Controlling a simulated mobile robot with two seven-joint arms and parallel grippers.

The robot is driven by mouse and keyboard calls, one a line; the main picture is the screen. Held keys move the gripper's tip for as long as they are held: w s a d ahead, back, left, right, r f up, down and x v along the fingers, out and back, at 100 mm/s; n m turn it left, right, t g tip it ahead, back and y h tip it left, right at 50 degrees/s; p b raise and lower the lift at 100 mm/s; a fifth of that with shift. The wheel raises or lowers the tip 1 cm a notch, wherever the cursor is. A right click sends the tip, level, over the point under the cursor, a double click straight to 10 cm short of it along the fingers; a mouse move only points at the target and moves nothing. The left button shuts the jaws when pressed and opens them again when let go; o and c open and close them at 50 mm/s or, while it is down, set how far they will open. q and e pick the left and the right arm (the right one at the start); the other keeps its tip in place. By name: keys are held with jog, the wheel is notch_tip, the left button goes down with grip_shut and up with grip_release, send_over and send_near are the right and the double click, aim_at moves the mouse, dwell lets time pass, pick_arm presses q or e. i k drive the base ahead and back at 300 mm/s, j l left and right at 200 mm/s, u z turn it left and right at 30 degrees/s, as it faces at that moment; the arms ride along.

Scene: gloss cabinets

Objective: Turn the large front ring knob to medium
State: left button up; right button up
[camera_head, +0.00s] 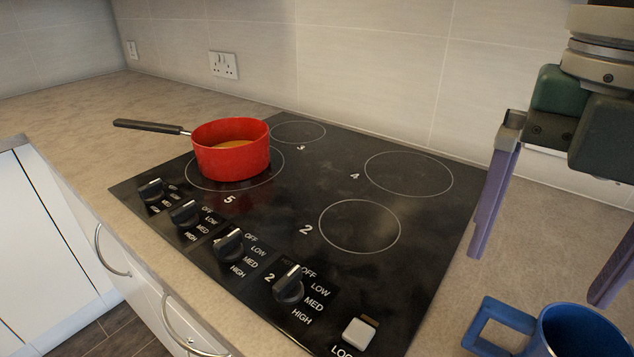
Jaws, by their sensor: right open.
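The black glass hob (300,195) has several black rotary knobs along its front edge. The ring marked 5 (188,175) is at the front left, under a red saucepan (232,150), and looks larger than the front-right ring marked 2 (360,225). The nearest knob (290,285) carries a 2; further left are a third knob (228,246), a second (185,213) and a leftmost one (151,189). Their ring numbers and exact pointer settings are hard to read. My right gripper (545,262) is open and empty, above the counter right of the hob, apart from all knobs. My left gripper is out of view.
A blue mug (580,335) stands on the counter at the lower right, below my right gripper. The pan's dark handle (150,126) points left. A white lock button (358,332) is at the hob's near corner. Cabinet handles (185,330) stick out in front.

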aim_at(152, 192)
jog(key=i+j+u, duration=0.15)
jog(key=j+u, duration=0.25)
jog(key=i+j+u, duration=0.4)
jog(key=j, duration=0.15)
jog(key=i+j+u, duration=0.15)
jog(key=j+u, duration=0.25)
